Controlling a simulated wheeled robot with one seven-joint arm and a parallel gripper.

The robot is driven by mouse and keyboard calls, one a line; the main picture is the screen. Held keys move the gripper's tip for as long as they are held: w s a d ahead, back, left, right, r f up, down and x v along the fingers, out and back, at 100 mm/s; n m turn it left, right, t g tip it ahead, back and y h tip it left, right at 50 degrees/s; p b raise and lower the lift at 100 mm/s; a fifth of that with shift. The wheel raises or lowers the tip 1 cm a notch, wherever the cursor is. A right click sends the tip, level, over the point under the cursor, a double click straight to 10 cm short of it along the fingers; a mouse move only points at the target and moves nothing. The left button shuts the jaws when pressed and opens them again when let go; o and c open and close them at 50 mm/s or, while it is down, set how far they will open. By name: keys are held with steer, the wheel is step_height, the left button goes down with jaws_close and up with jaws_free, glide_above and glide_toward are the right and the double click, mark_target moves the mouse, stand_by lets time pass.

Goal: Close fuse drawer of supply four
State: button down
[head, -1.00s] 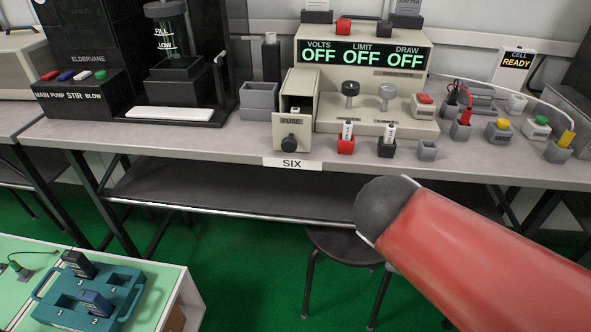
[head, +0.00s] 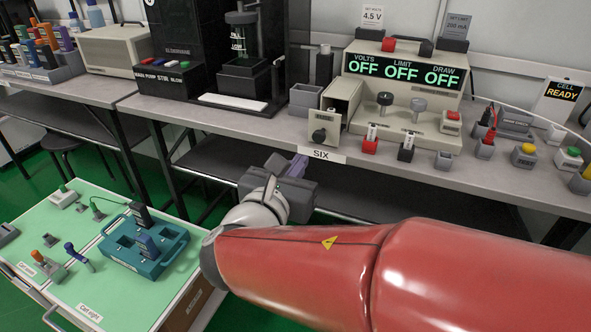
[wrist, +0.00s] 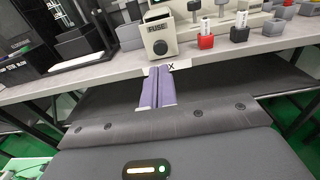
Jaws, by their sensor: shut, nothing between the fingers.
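The cream power supply (head: 385,110) stands on the bench, its display reading OFF three times. The drawer also shows in the wrist view (wrist: 160,42), marked FUSE. My gripper (head: 299,163) is shut and empty, in front of the bench edge and below the drawer. In the wrist view its purple fingers (wrist: 158,72) lie together, pointing toward the drawer front, apart from it.
A grey open box (head: 305,98) stands left of the drawer. Red (head: 370,146) and black (head: 406,153) fuse holders stand to its right. The bench edge lies just beyond my gripper. A green-topped cart (head: 85,255) with a teal case is at lower left.

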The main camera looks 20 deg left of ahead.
glide_toward(324, 127)
steer(key=w, duration=0.1)
steer(key=w+f, duration=0.1)
steer(key=w, duration=0.1)
steer(key=shift+w, duration=0.15)
steer(key=shift+w+d, duration=0.1)
steer(key=w, duration=0.7)
steer(key=shift+w+d+b, duration=0.25)
steer(key=shift+d+b, duration=0.05)
steer(key=shift+b, duration=0.05)
steer(key=shift+w+r, duration=0.1)
steer(key=shift+r, duration=0.15)
